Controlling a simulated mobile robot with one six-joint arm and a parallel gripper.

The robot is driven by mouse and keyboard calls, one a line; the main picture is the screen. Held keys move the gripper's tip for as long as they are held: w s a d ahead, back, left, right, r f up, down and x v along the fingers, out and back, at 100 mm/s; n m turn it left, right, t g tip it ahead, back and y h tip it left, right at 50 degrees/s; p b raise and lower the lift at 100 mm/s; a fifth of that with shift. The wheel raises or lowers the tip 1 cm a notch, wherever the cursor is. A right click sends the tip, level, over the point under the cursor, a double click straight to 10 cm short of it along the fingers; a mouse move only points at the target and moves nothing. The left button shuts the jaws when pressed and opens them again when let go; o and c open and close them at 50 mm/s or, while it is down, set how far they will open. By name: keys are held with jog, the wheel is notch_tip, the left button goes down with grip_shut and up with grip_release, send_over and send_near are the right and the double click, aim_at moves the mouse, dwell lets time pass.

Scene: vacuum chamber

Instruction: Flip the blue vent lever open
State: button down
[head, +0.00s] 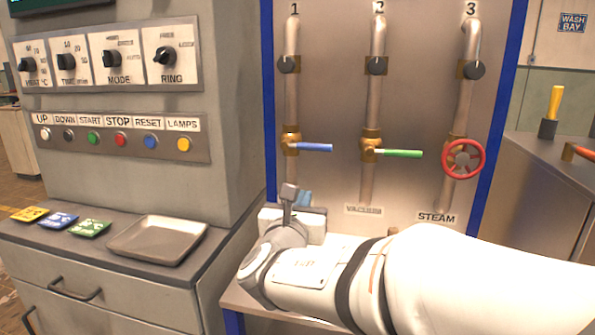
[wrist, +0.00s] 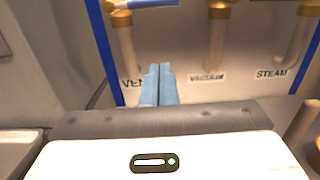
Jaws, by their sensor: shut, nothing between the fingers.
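The blue vent lever (head: 314,147) sticks out to the right, level, from a brass valve (head: 291,142) on pipe 1 in the head view. In the wrist view the blue lever (wrist: 150,3) shows at the top edge, partly cut off. My gripper (wrist: 159,70) has light blue fingers, shut and empty, pointing toward the panel below the lever. In the head view my gripper (head: 304,199) is below the lever, apart from it, and partly hidden by my wrist. The VENT label (wrist: 131,81) is partly covered by the fingers in the wrist view.
A green lever (head: 402,153) on pipe 2 and a red steam wheel (head: 463,159) on pipe 3 are to the right on the same panel. A control cabinet (head: 235,130) stands left. A metal tray (head: 157,240) lies on the counter.

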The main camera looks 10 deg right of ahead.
aim_at(314, 147)
jog(key=w+d+r, duration=0.4)
jog(key=w, duration=0.5)
jog(key=shift+w+r, duration=0.2)
jog(key=shift+w, duration=0.15)
jog(key=shift+d+r+p, duration=0.1)
jog(key=shift+p, duration=0.2)
jog(key=shift+r+n, duration=0.15)
jog(key=shift+n, duration=0.25)
